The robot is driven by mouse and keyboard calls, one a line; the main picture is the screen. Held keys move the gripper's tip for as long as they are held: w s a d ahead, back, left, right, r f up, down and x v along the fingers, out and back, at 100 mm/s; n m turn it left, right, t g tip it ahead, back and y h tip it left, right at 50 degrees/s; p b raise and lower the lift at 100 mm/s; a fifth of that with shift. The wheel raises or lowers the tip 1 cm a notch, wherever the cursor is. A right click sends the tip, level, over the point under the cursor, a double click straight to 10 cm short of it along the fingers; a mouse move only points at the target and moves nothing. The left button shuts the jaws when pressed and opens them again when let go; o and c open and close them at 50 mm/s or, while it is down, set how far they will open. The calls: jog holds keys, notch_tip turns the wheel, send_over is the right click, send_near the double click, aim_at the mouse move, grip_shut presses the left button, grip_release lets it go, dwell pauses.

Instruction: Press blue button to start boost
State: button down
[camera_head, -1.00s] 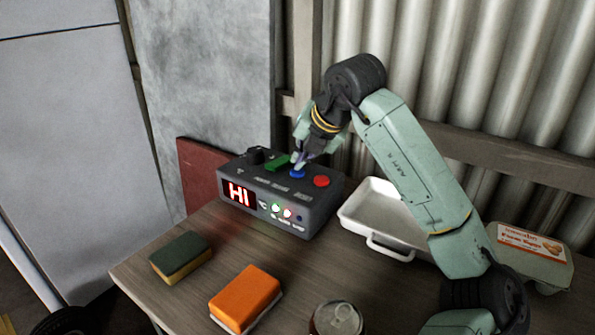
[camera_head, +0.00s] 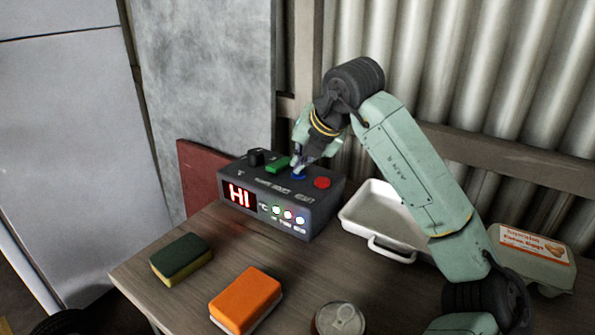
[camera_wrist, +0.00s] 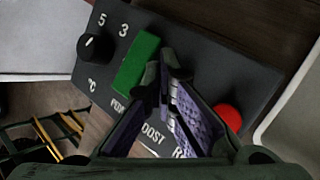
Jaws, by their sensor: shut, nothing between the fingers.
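The dark control box (camera_head: 320,208) stands on the table with a red "HI" display on its front. The blue button (camera_head: 299,176) is on its top, between a green switch (camera_head: 278,164) and a red button (camera_head: 322,183). My gripper (camera_head: 298,168) is shut and empty, pointing down with its tips at the blue button, seemingly touching it. In the wrist view my fingers (camera_wrist: 168,82) hide the blue button, beside the green switch (camera_wrist: 136,64) and the red button (camera_wrist: 228,116). Three small lights on the front glow, green, red and blue-white (camera_head: 300,220).
A black knob (camera_head: 256,157) is on the box's left end. A white tray (camera_head: 350,222) stands right of the box, an egg carton (camera_head: 540,272) further right. A green sponge (camera_head: 181,258), an orange sponge (camera_head: 245,298) and a can (camera_head: 340,318) are in front.

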aim_at(302, 172)
jog(key=shift+d+f, duration=0.2)
jog(key=shift+f, duration=0.15)
jog(key=shift+d+r+p, duration=0.25)
jog(key=shift+r+p, duration=0.2)
jog(key=shift+r, duration=0.2)
jog(key=shift+a+r, duration=0.1)
jog(key=shift+r, duration=0.2)
jog(key=shift+r, duration=0.2)
jog(key=shift+r+p, duration=1.75)
jog(key=shift+r, duration=0.65)
jog(key=shift+a+f, duration=0.1)
